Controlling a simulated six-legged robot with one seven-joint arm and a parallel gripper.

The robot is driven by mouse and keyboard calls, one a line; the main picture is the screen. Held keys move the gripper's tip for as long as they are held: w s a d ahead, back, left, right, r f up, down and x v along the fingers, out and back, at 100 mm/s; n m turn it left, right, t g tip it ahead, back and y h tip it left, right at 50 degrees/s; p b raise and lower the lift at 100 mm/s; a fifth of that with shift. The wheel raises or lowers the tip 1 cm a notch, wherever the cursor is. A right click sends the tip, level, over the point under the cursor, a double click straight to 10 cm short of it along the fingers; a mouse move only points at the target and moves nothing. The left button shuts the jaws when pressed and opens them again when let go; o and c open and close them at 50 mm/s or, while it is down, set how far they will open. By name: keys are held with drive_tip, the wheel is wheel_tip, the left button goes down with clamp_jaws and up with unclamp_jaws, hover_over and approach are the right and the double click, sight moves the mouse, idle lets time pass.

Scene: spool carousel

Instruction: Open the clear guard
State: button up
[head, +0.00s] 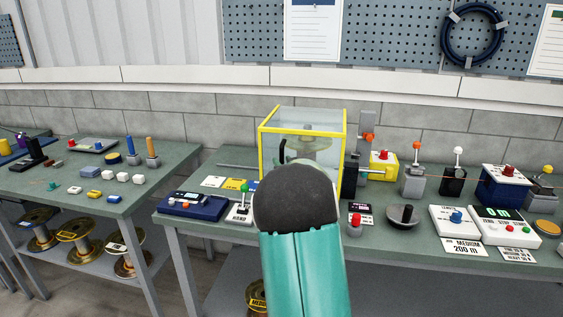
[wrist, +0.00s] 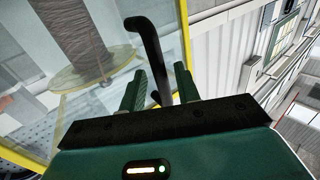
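The clear guard (head: 315,125) is a transparent box with a yellow frame, standing down over the carousel on the bench. A spool (wrist: 85,35) shows through its panel in the wrist view. The guard's black bent handle (wrist: 151,40) sticks out from the panel; its upper part also shows in the head view (head: 282,151). My gripper (wrist: 161,80) is at the handle, with its two green fingers on either side of the bar. Narrow gaps seem to show between fingers and bar, so it looks open around it. In the head view my arm hides the fingertips.
A blue control box (head: 193,205) and a small lever unit (head: 240,209) stand in front of the guard at left. A grey post (head: 366,135) and a yellow box with a red button (head: 383,163) stand close at right. Further right are more levers and panels.

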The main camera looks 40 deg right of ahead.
drive_tip(key=shift+x, duration=0.8)
clamp_jaws()
drive_tip(key=w+a, duration=0.8)
drive_tip(key=w, duration=0.3)
drive_tip(key=w+a, duration=0.9)
drive_tip(key=w, duration=0.2)
drive_tip(key=shift+w+a, duration=0.3)
